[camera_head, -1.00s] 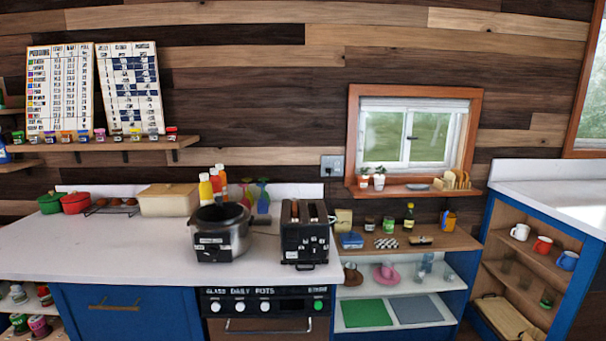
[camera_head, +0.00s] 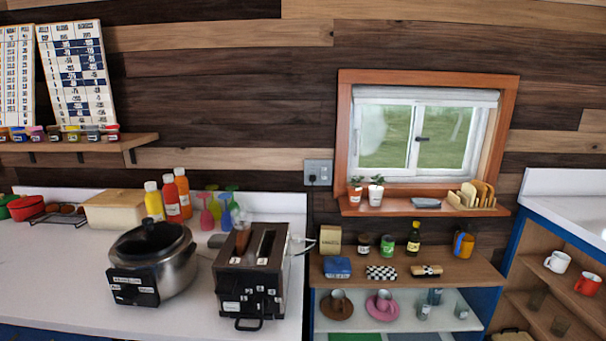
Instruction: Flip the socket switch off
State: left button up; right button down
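The socket (camera_head: 318,173) is a grey plate on the plank wall, just left of the window and above the right end of the white counter. Its switch is too small to tell whether it is on or off. A black toaster (camera_head: 252,280) stands on the counter below it, with a pale cord by its right side. Neither of my grippers shows in the head view.
A silver cooker (camera_head: 152,262) stands left of the toaster. Bottles (camera_head: 172,196) and coloured glasses (camera_head: 222,208) stand behind. The window sill (camera_head: 420,207) juts out right of the socket, above a shelf (camera_head: 400,268) with jars. The counter's left front (camera_head: 50,280) is clear.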

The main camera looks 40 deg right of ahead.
aim_at(323, 169)
jog(key=i+l, duration=0.1)
jog(key=l, duration=0.8)
jog(key=i+l+u, duration=0.1)
jog(key=l, duration=0.8)
